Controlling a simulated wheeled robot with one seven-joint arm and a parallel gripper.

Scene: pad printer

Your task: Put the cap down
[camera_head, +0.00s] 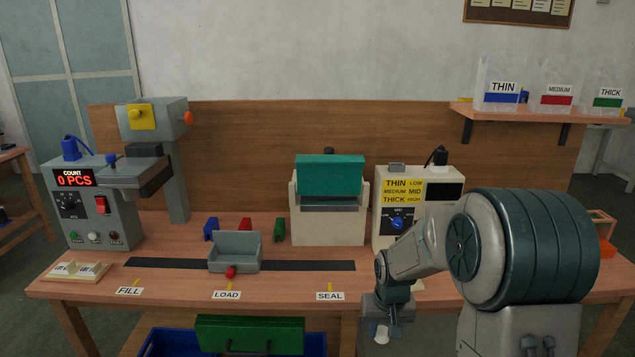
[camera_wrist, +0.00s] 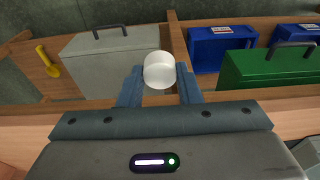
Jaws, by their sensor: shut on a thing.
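The cap (camera_wrist: 159,72) is a small white cylinder. In the wrist view it sits between the tips of my gripper (camera_wrist: 159,84), whose two blue-grey fingers are shut on it. In the head view the white cap (camera_head: 381,334) shows low at the right of centre, beneath my gripper (camera_head: 388,322), in front of the table's front edge. It is held in the air. My arm hides part of the table's right side.
The table (camera_head: 180,290) carries a counter box (camera_head: 88,205), a grey tray (camera_head: 235,265) on a dark strip, and a sealer (camera_head: 330,225). Below are a green lid (camera_head: 250,333), blue bins (camera_wrist: 222,50), a grey handled box (camera_wrist: 105,62) and a yellow scoop (camera_wrist: 47,62).

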